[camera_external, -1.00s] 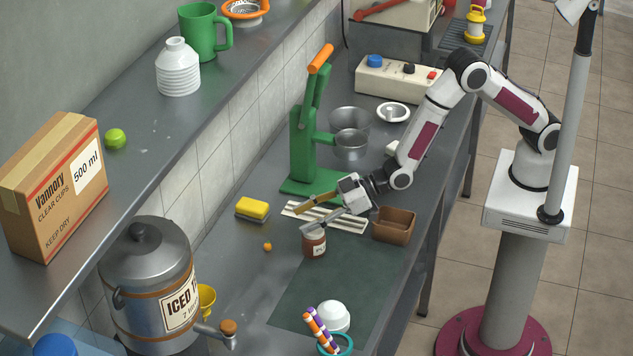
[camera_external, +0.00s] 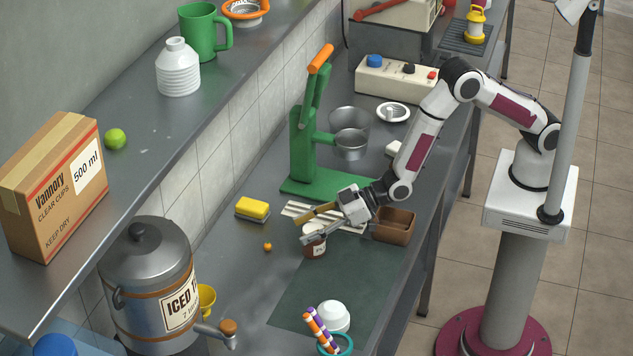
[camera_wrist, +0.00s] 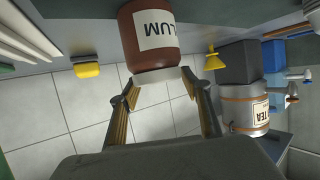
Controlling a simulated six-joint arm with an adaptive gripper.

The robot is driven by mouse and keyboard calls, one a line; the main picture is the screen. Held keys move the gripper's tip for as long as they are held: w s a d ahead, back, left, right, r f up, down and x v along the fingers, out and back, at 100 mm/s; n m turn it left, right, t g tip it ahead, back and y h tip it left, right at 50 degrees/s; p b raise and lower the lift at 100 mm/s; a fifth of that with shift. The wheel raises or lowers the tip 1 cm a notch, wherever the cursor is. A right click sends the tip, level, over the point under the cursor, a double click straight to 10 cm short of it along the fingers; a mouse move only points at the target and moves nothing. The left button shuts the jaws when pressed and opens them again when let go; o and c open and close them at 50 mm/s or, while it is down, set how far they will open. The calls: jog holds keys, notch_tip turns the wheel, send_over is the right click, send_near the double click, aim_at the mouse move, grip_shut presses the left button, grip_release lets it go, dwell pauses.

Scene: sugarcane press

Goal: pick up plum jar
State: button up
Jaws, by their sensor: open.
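The plum jar (camera_external: 315,247) is a small brown-red jar with a white label, standing on the bench at the back edge of the dark green mat. In the wrist view the jar (camera_wrist: 151,45) shows its label with "LUM" readable and a pale lid facing my gripper. My gripper (camera_external: 306,226) is open at the jar's top, its fingers pointing left and down. In the wrist view the fingertips of my gripper (camera_wrist: 160,88) lie on either side of the lid, with a gap at least on the left. Whether either finger touches cannot be told.
A brown box (camera_external: 394,226) stands right of the jar, close to my wrist. A green press (camera_external: 305,150) stands behind, with pale strips (camera_external: 350,221) before it. A yellow sponge (camera_external: 252,208) and small orange ball (camera_external: 267,246) lie left. The mat (camera_external: 350,285) has clear room in front.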

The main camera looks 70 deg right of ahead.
jog(key=shift+f, duration=0.1)
dwell(0.3)
jog(key=shift+f, duration=1.8)
jog(key=shift+x, duration=1.45)
jog(key=shift+r, duration=0.1)
grip_shut()
